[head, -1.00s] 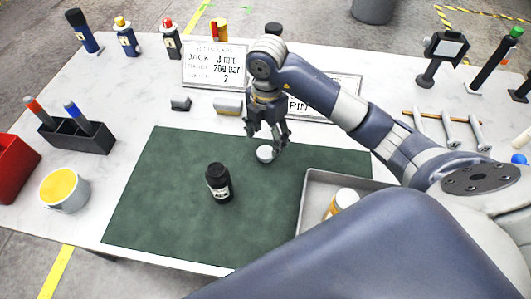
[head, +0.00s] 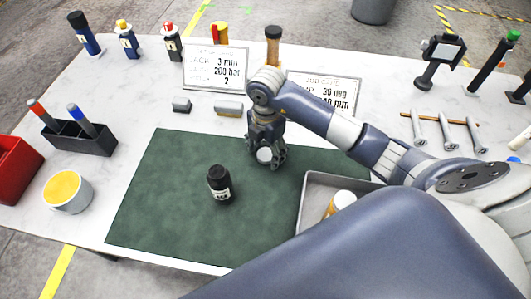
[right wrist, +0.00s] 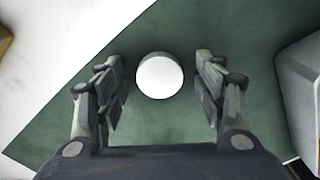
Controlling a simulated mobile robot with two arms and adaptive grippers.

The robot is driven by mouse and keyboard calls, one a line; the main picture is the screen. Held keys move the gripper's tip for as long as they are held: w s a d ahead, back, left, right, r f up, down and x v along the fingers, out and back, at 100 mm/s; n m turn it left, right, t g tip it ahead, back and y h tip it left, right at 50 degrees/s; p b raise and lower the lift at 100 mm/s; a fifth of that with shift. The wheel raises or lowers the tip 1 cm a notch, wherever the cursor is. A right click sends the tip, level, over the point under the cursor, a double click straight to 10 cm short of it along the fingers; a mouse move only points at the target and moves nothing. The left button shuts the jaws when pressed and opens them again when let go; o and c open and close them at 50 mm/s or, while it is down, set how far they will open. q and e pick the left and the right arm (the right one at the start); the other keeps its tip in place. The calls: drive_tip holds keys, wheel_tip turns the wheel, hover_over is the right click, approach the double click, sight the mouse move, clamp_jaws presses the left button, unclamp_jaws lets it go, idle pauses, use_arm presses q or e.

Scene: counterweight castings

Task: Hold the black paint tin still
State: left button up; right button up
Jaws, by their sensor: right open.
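A small black tin (head: 219,185) with a black lid and a pale label stands upright on the green mat (head: 160,200). My right gripper (head: 266,160) is behind it and to its right, apart from it. The gripper is open around a small round white-topped thing (head: 264,155) on the mat. In the right wrist view this white disc (right wrist: 159,76) lies in the gap between the two fingers (right wrist: 160,92), with green showing on both sides. The black tin does not show in that view. My left gripper is out of view.
A grey tray (head: 303,205) with a white-capped jar (head: 342,200) stands right of the black tin. A white tub with yellow content (head: 67,191) and a black marker holder (head: 78,138) are at left. Sign boards (head: 216,67) stand behind. The mat left of the tin is clear.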

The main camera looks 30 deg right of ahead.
sight(266, 153)
drive_tip(key=c, duration=0.8)
drive_tip(key=shift+r, duration=0.15)
wheel_tip(266, 153, up, 10)
idle(0.3)
